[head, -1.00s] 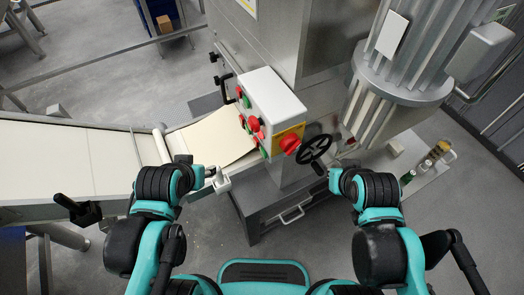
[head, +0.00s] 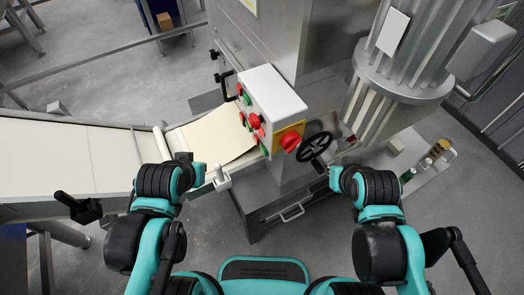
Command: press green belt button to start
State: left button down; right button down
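The control box (head: 272,97) is light grey with red and green buttons on its left-facing side and a large red knob (head: 290,141) on a yellow plate. Green buttons (head: 247,99) show at its upper left edge, and another green button (head: 264,150) sits low near the knob. I cannot tell which one is the belt button. My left gripper (head: 208,173) is left of and below the box, apart from the buttons. My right gripper (head: 328,172) is below the black handwheel, right of the box. The fingers of both are too small and hidden to judge.
A pale conveyor belt (head: 70,160) with a dough sheet (head: 215,137) runs in from the left. A black handwheel (head: 315,146) stands right of the box. Bottles (head: 408,176) stand on a ledge at the right. A black lever (head: 75,205) sticks out at the lower left.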

aim_at(264, 152)
jog(key=k+l+u, duration=0.2)
jog(key=l+u, duration=0.15)
jog(key=k+l+u, duration=0.65)
jog(key=i+j, duration=0.05)
